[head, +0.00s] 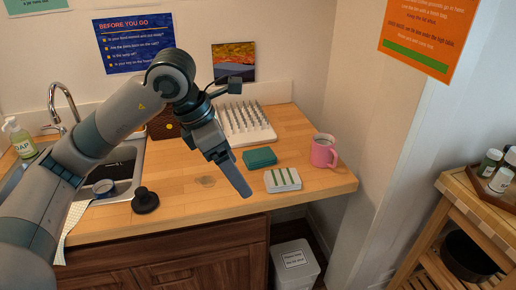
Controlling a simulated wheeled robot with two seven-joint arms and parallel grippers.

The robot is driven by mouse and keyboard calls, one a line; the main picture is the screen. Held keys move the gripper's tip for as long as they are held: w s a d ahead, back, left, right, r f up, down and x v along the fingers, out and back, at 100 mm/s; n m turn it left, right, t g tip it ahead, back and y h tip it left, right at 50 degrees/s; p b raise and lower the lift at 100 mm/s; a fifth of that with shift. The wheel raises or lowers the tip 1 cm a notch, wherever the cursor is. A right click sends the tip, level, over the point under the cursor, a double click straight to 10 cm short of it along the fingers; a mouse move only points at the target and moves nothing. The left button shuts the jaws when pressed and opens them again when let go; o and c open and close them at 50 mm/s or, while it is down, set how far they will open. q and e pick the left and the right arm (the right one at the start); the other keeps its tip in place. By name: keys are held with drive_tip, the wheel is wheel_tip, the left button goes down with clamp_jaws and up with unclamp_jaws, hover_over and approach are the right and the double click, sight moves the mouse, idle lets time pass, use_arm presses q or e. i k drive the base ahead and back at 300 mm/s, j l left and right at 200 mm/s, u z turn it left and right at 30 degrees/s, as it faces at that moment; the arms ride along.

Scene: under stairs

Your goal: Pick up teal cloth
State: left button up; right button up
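The teal cloth (259,157), a small folded block, lies on the wooden counter (196,208) in front of the white peg rack. My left gripper (243,187) reaches in from the left and points down and to the right. In the picture its fingers are left of and below the cloth, apart from it. The fingers overlap edge-on, so I cannot tell whether they are open or shut. I see nothing held in them. My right gripper is not in view.
A white cloth with green stripes (283,180) lies just in front of the teal one. A pink mug (323,152) stands to the right, near the wall. The white peg rack (262,136) is behind. A black knob-like object (145,200) and the sink (130,152) are at left.

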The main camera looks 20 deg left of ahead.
sight(257, 158)
drive_tip(key=i+j, duration=0.25)
drive_tip(key=i, duration=0.15)
drive_tip(key=i+j, duration=0.25)
drive_tip(key=i, duration=0.15)
